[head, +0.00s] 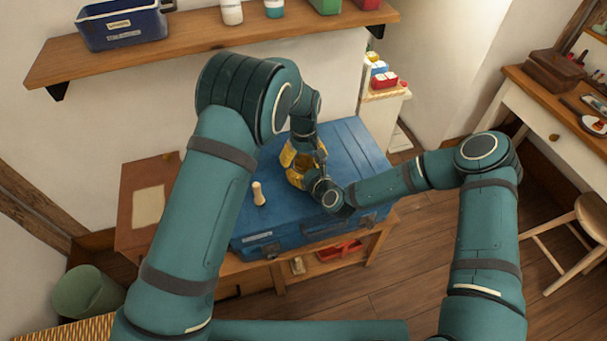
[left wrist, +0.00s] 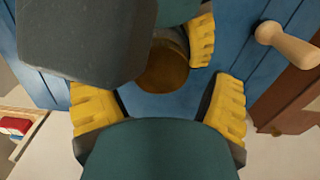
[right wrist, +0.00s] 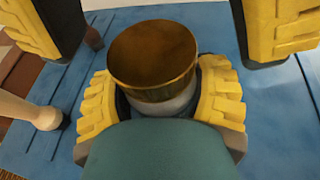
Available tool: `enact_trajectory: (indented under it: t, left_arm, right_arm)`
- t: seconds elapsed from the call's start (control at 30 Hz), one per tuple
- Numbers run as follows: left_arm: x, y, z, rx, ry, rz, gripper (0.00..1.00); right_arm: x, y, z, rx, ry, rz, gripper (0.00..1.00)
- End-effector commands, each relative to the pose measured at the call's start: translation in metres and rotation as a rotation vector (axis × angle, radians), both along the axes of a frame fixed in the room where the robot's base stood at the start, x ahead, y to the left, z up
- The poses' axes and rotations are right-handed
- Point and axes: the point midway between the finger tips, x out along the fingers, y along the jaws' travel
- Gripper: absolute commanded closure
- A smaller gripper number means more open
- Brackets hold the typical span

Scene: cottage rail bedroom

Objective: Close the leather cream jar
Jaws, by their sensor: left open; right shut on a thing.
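The leather cream jar (right wrist: 160,106) has a pale body and stands on the blue chest. A round golden-brown lid (right wrist: 152,52) sits on top of it; I cannot tell how tight it is. My right gripper (right wrist: 160,84) is shut on the jar body, one yellow finger on each side. My left gripper (left wrist: 163,92) is open, its fingers spread wide apart above and around the jar, apart from the lid. The lid also shows in the left wrist view (left wrist: 165,72), partly hidden by my right gripper. In the head view my grippers mostly hide the jar.
The blue chest (head: 352,150) lies on a wooden bench. A pale wooden peg-like piece (head: 258,194) stands on it left of the jar. A wall shelf (head: 215,35) with a blue bin (head: 122,24) hangs above. A small white unit (head: 392,105) stands behind; a desk (head: 530,95) is at right.

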Motion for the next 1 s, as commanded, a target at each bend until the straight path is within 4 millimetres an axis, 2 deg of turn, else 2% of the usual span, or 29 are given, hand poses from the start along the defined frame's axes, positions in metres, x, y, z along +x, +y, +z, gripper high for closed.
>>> enact_trajectory:
  t: [0.17,0.47,0.6,0.67,0.7,0.8,1.0]
  left_arm:
    - [-0.0002,-0.0001,-0.0103,0.001,0.0,-0.001,0.15]
    - [0.0,0.0,-0.0111,0.0,0.0,0.0,0.16]
    - [0.0,0.0,-0.011,0.0,0.0,0.0,0.65]
    - [0.0,0.0,-0.011,0.0,0.0,0.0,0.86]
    - [0.0,0.0,-0.011,0.0,0.0,0.0,0.89]
    - [-0.0001,0.0002,-0.011,-0.001,0.001,-0.024,0.89]
    - [-0.0001,0.0002,-0.011,-0.003,0.0,-0.238,0.89]
  right_arm:
    - [0.0003,0.0003,0.0009,0.001,-0.002,0.0,1.0]
    - [0.0003,0.0003,0.0009,0.001,-0.002,0.0,1.0]
    - [0.0004,0.0002,0.0009,0.0,-0.002,0.0,1.0]
    - [0.0003,0.0003,0.0009,0.001,-0.002,0.0,1.0]
    - [0.0003,0.0003,0.0009,0.001,-0.002,0.0,1.0]
    - [0.0003,0.0003,0.0009,0.0,-0.002,0.0,1.0]
    - [0.0004,0.0003,0.001,0.0,-0.002,0.0,1.0]
